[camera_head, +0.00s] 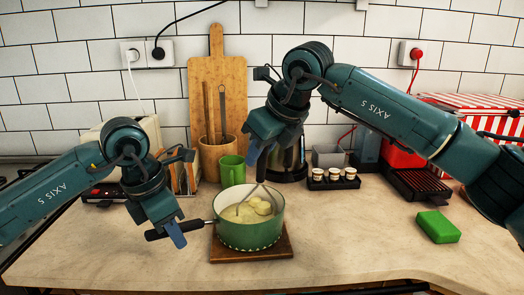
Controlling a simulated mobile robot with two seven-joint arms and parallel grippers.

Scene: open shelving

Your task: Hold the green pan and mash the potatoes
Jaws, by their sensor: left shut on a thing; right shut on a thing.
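The green pan (250,234) stands on a square wooden board on the counter. Its dark handle (160,234) points left. Pale potatoes (262,208) lie inside the pan, and they look like rounded lumps. My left gripper (176,236) is at the pan's handle, shut on it. My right gripper (258,162) is above the pan, shut on the upright dark handle of a masher (261,175). The masher's metal lower part reaches down into the pan among the potatoes. Its mashing end is hard to make out there.
A green mug (232,171), a utensil holder (217,156) and a cutting board (205,75) stand behind the pan. A tray of small cups (334,179) and a green sponge (438,227) are to the right. The wooden board (252,255) lies under the pan. The front counter is clear.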

